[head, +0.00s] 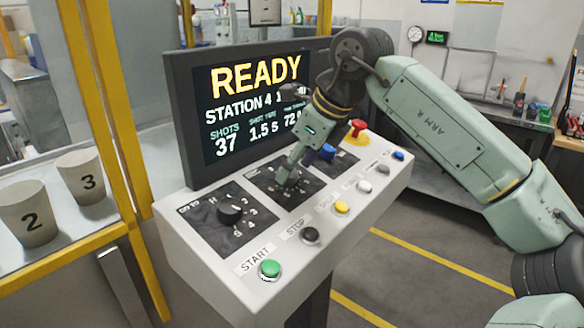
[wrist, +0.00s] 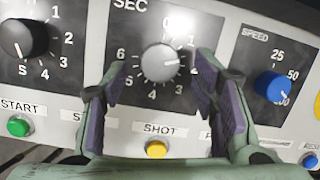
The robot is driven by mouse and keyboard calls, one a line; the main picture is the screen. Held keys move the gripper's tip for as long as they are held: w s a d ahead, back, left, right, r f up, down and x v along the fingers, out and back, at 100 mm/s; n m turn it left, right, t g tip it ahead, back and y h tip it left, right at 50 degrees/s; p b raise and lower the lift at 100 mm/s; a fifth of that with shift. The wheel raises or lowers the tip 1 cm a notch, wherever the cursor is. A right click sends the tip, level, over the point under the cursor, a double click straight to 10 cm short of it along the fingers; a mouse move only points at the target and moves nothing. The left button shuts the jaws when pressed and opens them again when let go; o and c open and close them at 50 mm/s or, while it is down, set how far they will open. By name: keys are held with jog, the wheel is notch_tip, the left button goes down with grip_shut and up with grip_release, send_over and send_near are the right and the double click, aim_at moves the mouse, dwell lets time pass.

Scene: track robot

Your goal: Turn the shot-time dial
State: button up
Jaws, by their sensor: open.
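The shot-time dial (wrist: 158,62) is a round grey knob on a dark plate marked SEC, in the middle of the panel. Its white pointer line points right, between 1 and 3. My gripper (wrist: 160,72) is open, with one purple-padded finger on each side of the dial and gaps visible between fingers and knob. In the head view my gripper (head: 289,174) reaches down onto the middle plate and mostly hides the dial. The screen (head: 258,105) reads READY, STATION 4, SHOTS 37 and 1.5 S.
A black dial (head: 230,214) lies left and a blue dial (wrist: 272,85) right. A button row along the front includes green START (head: 270,269) and yellow SHOT (wrist: 156,150). A red emergency button (head: 357,128) stands at the far end. Numbered cups (head: 80,176) stand left.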

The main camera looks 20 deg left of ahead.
jog(key=v, duration=1)
jog(key=shift+d, duration=0.1)
